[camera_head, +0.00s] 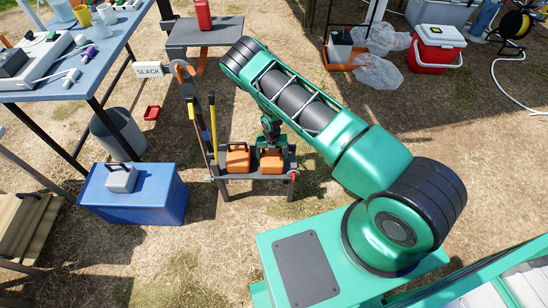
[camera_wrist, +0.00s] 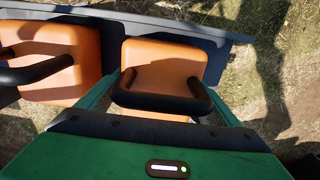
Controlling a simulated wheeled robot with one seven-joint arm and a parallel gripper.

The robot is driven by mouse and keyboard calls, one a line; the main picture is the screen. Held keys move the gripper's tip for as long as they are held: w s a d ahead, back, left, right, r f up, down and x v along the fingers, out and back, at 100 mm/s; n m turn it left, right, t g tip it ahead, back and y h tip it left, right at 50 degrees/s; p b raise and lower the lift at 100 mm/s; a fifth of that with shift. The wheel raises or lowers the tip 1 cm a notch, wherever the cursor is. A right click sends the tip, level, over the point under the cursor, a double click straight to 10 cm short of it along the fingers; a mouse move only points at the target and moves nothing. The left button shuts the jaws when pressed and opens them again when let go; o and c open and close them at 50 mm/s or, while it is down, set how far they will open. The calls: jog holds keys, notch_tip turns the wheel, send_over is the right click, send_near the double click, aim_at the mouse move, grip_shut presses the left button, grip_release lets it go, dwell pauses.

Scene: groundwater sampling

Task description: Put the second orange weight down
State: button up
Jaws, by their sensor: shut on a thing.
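Two orange weights with black handles are side by side at the low dark rack (camera_head: 258,188). The left orange weight (camera_head: 237,160) stands on the rack and also shows at the left of the wrist view (camera_wrist: 55,45). The second orange weight (camera_head: 271,163) is to its right, below my wrist, and fills the middle of the wrist view (camera_wrist: 165,58). My gripper (camera_wrist: 160,92) is shut on this weight's black handle. The weight is at or just above the rack surface; I cannot tell whether it touches. My arm partly hides the gripper in the head view.
A blue box (camera_head: 135,200) with a grey weight (camera_head: 121,178) on top stands to the left. Long-handled tools (camera_head: 212,125) lean at the rack's left side. A dark stand (camera_head: 205,35) holding a red can (camera_head: 203,14) is behind. A red cooler (camera_head: 435,48) stands far right.

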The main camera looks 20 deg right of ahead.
jog(key=o, duration=2)
notch_tip(320, 180, up, 12)
notch_tip(320, 180, up, 19)
jog(key=m, duration=1)
send_over(272, 156)
jog(key=d, duration=0.8)
jog(key=s+d+r+m, duration=0.3)
jog(key=s+r+m, duration=0.2)
jog(key=r, duration=0.2)
jog(key=s+d+r+m, duration=0.3)
jog(key=s+r+m, duration=0.1)
jog(key=r, duration=0.4)
jog(key=s+d+r+m, duration=0.1)
jog(key=s+r+m, duration=0.4)
jog(key=s, duration=0.5)
jog(key=s+d+r+m, duration=0.2)
jog(key=s+r+m, duration=0.3)
jog(key=s+m, duration=0.3)
jog(key=s+d+r+m, duration=0.1)
jog(key=s+r+m, duration=0.4)
jog(key=s, duration=0.7)
jog(key=shift+s+d+m, duration=0.15)
jog(key=shift+d+m, duration=0.1)
jog(key=shift+m, duration=0.65)
